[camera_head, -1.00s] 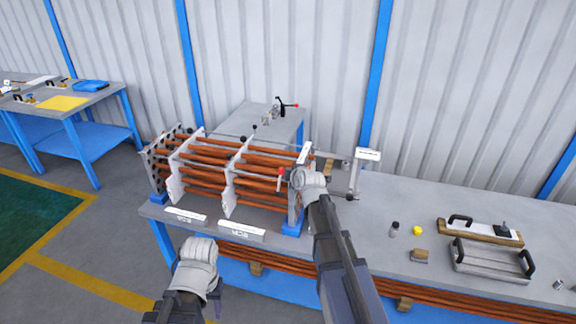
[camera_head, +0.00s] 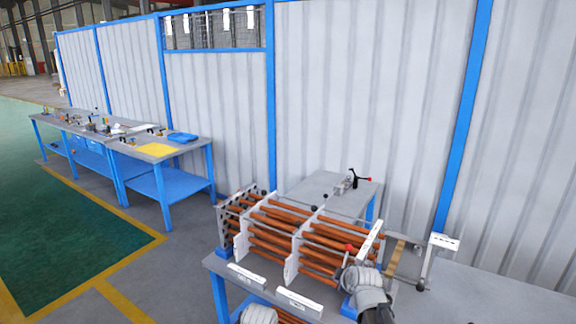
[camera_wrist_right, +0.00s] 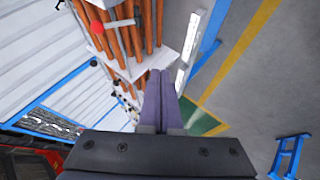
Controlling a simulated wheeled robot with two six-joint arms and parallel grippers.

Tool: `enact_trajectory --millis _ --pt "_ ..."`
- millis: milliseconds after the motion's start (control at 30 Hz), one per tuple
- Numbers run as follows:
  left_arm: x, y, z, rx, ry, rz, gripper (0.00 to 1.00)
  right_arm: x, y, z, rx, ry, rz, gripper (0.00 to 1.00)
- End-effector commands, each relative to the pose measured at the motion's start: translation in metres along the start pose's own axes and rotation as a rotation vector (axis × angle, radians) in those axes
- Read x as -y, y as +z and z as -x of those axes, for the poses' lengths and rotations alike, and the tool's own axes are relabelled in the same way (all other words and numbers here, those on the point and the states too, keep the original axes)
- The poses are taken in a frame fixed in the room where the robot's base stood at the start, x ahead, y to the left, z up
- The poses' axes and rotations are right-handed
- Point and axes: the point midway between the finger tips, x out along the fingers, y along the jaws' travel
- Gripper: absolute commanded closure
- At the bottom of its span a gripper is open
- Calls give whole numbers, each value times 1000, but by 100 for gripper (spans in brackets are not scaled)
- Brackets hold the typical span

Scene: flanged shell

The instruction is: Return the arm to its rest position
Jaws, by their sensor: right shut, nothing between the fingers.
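My right arm (camera_head: 364,290) comes up from the bottom right in the head view, in front of the right end of the flanged shell. Its fingers do not show clearly there. In the right wrist view my right gripper (camera_wrist_right: 160,76) is shut with nothing between its fingers. The flanged shell (camera_head: 300,279), with copper-coloured tubes through white plates, stands on the grey bench beyond the arm. It also shows at the top of the wrist view (camera_wrist_right: 122,68). Only a light grey part of my left arm (camera_head: 259,314) shows at the bottom edge; its gripper is out of frame.
A small side table with a clamp (camera_head: 352,179) stands behind the shell. The bench surface (camera_head: 480,292) is bare at the right. Blue tables (camera_head: 165,186) stand far left, with open floor between.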

Motion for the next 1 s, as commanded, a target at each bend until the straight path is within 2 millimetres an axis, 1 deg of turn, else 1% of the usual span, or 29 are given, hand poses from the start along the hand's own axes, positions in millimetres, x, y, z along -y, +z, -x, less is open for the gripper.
enact_trajectory --millis 33,67,100,133,167,200,300,400,500,600,733,1000 --pt "-1 -1 -12 0 0 -1 48 46 -8 -1 22 -90 -60 100" --pt "-1 -1 -15 0 0 -1 48 68 -11 1 47 -140 -103 100" --pt "-2 -1 -20 0 0 -1 48 97 -14 4 88 -204 -161 100" --pt "-2 -1 -23 0 0 -1 48 119 -15 8 124 -249 -207 100" --pt "-2 -2 -26 0 0 -2 48 140 -15 13 167 -291 -250 100" --pt "-3 -2 -31 0 0 -2 48 166 -15 20 227 -337 -306 100" --pt "-4 -2 -40 0 -1 -3 48 221 -8 41 393 -414 -432 100" --pt "-4 -3 -46 0 -1 -3 48 259 1 63 547 -438 -528 100" --pt "-5 -3 -50 0 -1 -4 48 282 8 80 665 -433 -597 100" --pt "-5 -3 -52 0 -1 -4 48 295 13 92 739 -420 -639 100" --pt "-5 -3 -53 0 -1 -4 48 300 16 98 777 -410 -661 100" --pt "-5 -3 -52 0 -1 -4 48 299 16 98 779 -409 -664 100"
